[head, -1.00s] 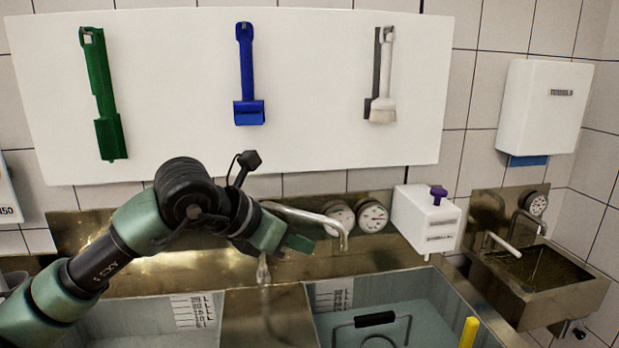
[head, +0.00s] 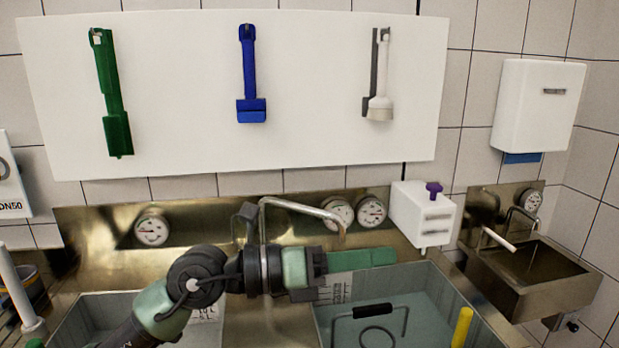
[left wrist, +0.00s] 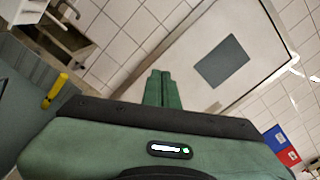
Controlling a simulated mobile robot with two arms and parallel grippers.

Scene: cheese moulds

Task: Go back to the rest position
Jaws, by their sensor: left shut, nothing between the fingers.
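My left gripper (head: 362,258) reaches in from the lower left in the head view and points right, over the divider and back edge of the right-hand basin. Its green fingers are closed together with nothing between them. In the left wrist view the two fingers (left wrist: 163,90) lie side by side, touching, with nothing held. My right gripper is in neither view.
Two basins stand below; the right one (head: 400,290) holds water and a black-handled wire tool (head: 373,311), with a yellow handle (head: 462,327) at its right. A bent tap (head: 300,209) is close behind my left wrist. A small sink (head: 530,277) is at right.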

